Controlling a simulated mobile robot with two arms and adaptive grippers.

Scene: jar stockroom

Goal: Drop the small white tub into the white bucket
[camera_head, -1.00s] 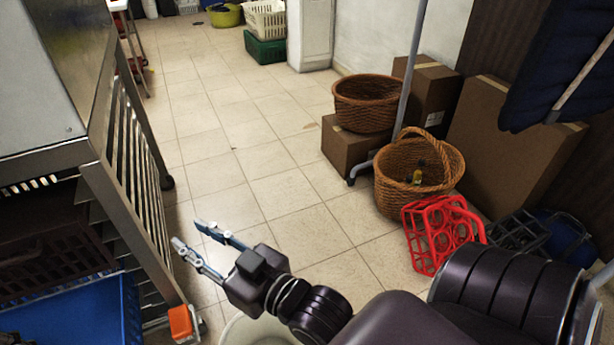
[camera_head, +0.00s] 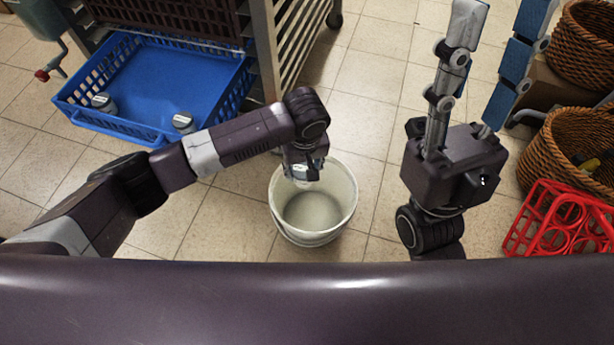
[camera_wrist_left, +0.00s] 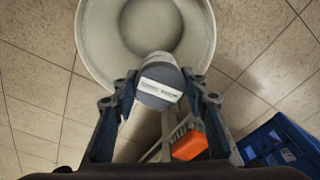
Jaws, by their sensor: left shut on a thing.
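The small tub (camera_wrist_left: 160,84), with a grey lid and a white label, is between the fingers of my left gripper (camera_wrist_left: 158,92) in the left wrist view. The gripper is shut on it. In the head view my left gripper (camera_head: 303,172) points down over the far rim of the white bucket (camera_head: 312,238); the tub is mostly hidden there. The bucket stands on the floor and its visible inside looks empty. It also shows beyond the tub in the wrist view (camera_wrist_left: 94,45). My right gripper (camera_head: 500,22) is open and empty, right of the bucket.
A blue crate (camera_head: 165,75) with two grey-lidded jars sits at left by a metal rack (camera_head: 285,60). A red plastic carrier (camera_head: 560,222) and wicker baskets (camera_head: 545,160) stand at right. An orange block (camera_wrist_left: 190,146) shows in the wrist view. Tiled floor surrounds the bucket.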

